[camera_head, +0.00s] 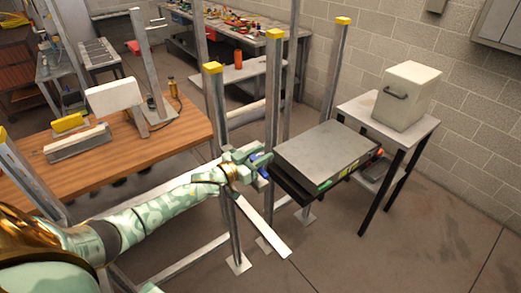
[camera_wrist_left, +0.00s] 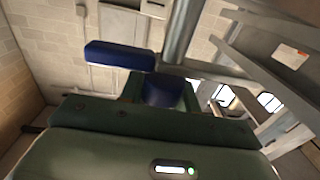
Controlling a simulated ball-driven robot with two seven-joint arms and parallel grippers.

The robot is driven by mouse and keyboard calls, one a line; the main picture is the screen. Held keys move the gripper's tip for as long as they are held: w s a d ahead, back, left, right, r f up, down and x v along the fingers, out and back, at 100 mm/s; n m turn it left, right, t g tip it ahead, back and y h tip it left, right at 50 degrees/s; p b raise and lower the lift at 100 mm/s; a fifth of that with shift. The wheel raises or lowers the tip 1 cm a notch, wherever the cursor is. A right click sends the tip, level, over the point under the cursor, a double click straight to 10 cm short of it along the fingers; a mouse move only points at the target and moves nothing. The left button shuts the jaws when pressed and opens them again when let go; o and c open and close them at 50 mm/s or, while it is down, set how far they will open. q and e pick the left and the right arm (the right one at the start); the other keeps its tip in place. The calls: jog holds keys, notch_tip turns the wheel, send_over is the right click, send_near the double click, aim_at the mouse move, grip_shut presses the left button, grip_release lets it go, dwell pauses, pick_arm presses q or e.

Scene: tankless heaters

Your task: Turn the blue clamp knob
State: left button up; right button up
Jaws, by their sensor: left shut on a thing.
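The blue clamp knob (camera_head: 263,173) shows as a small blue patch at my left gripper (camera_head: 258,161), beside an upright metal post. In the left wrist view the knob has a long dark blue bar (camera_wrist_left: 120,55) and a blue hub (camera_wrist_left: 164,90). The green fingers of my left gripper (camera_wrist_left: 163,92) are shut on the hub, one on each side. The bar sticks out beyond the fingers to the left. Most of the knob is hidden by the gripper in the head view. My right gripper is in neither view.
Metal posts with yellow caps (camera_head: 212,68) stand around the gripper. A grey flat-topped unit (camera_head: 325,157) is just right of it. A wooden table (camera_head: 60,178) is at left, and a small table with a beige box (camera_head: 405,95) is at right. Floor at lower right is clear.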

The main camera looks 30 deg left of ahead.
pick_arm(q)
jog(key=n+y, duration=0.1)
jog(key=n+y+p, duration=0.1)
jog(key=shift+a+r+t+y, duration=0.1)
jog(key=shift+r+t+y, duration=0.1)
jog(key=shift+t+y, duration=0.15)
jog(key=shift+a+f+n+y+p, duration=0.15)
jog(key=shift+n+y+p, duration=0.55)
jog(key=shift+y, duration=0.55)
jog(key=n+y, duration=0.2)
jog(key=y, duration=0.1)
jog(key=shift+a+f, duration=0.1)
jog(key=shift+a, duration=0.05)
jog(key=shift+a+n+y, duration=0.15)
jog(key=shift+n+y, duration=0.55)
jog(key=shift+y, duration=0.5)
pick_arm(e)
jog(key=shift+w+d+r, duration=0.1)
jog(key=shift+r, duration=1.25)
pick_arm(q)
jog(key=o, duration=1)
jog(key=shift+s, duration=0.15)
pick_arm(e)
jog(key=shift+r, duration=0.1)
